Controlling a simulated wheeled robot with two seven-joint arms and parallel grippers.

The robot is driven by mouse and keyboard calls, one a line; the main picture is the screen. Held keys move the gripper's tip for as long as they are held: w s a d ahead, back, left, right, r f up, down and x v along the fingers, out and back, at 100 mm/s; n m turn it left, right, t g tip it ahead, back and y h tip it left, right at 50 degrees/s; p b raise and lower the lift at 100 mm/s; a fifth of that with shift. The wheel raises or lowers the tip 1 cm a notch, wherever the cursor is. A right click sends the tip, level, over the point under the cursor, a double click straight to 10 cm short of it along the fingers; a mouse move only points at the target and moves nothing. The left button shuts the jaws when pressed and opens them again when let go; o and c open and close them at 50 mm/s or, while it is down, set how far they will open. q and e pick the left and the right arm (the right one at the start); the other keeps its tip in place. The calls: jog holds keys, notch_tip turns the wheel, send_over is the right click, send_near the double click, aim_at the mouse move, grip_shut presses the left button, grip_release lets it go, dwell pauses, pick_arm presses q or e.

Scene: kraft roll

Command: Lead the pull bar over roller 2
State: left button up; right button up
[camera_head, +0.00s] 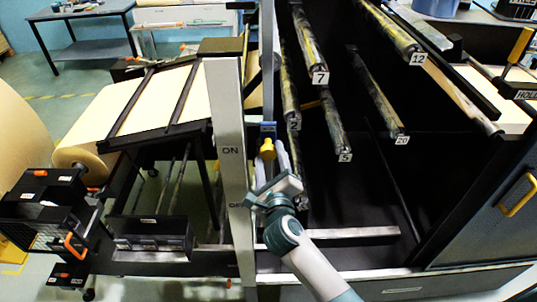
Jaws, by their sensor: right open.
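Roller 2 (288,85) is a long, worn dark roller. Its near end carries the label 2, just right of the pale upright post. My right gripper (271,151) is below that end, pointing up and away. It is open, with a yellow knob (267,148) seen at its fingers; I cannot tell whether they touch it. The brown kraft paper (155,97) lies over a sloping bed at the left, coming from the kraft roll (84,145). I cannot make out the pull bar for certain. My left gripper is not in view.
The post (229,170) marked ON and OFF stands left of my right gripper. Rollers 7 (308,45), 5 (333,120), 20 (380,98) and 12 (390,28) hang to the right. A low crossbar (355,233) runs beside my right arm. The dark machine bay is open between the rollers.

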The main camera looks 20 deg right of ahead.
jog(key=shift+w+d, duration=0.25)
jog(key=shift+w, duration=1)
grip_shut()
jog(key=shift+s+d+r+p, duration=0.15)
jog(key=shift+d+r+p, duration=0.25)
jog(key=s+d+r+p, duration=0.2)
jog(key=d+r+p, duration=0.2)
jog(key=d+p, duration=0.2)
jog(key=shift+d, duration=0.9)
jog(key=shift+s+f, duration=0.15)
